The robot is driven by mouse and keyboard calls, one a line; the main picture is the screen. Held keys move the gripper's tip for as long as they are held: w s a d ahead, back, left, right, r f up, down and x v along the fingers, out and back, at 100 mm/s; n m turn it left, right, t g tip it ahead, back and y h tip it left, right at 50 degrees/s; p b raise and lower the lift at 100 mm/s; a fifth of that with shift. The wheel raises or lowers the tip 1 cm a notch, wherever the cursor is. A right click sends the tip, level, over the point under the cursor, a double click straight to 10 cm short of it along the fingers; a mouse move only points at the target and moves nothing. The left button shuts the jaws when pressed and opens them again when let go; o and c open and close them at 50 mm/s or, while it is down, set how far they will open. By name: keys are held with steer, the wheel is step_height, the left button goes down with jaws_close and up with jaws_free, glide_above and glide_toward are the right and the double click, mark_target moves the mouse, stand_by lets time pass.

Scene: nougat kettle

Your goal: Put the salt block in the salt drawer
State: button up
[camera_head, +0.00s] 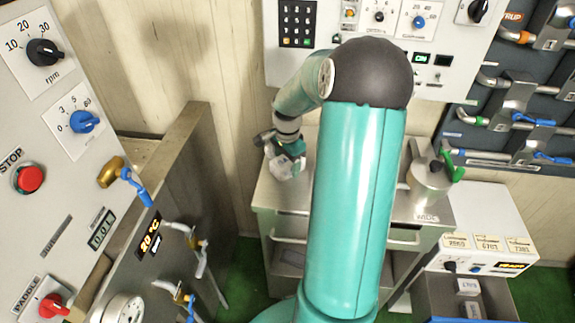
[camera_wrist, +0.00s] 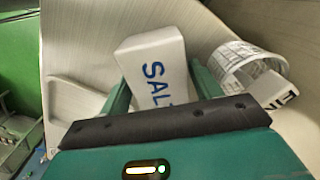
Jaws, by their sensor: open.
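The salt block (camera_wrist: 152,62) is white with blue SALT lettering. In the wrist view it lies between the two green fingers of my gripper (camera_wrist: 160,85), which are open, one on each side of it. In the head view my gripper (camera_head: 288,150) is low over the left part of a steel cabinet top, beside a small pale object (camera_head: 284,167) whose identity is unclear. A grey open drawer (camera_head: 440,302) at lower right holds white blocks, one (camera_head: 467,287) apparently lettered SALT. I cannot read a label naming it the salt drawer.
The steel cabinet (camera_head: 278,203) has drawers below and a round steel vessel (camera_head: 430,172) on its right. In the wrist view a curled printed strip (camera_wrist: 245,58) and a lettered pale block (camera_wrist: 275,92) lie right of the salt block. A control panel (camera_head: 60,130) stands left.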

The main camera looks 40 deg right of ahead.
steer(key=shift+c, duration=0.2)
steer(key=shift+r, duration=0.1)
steer(key=c, duration=1.2)
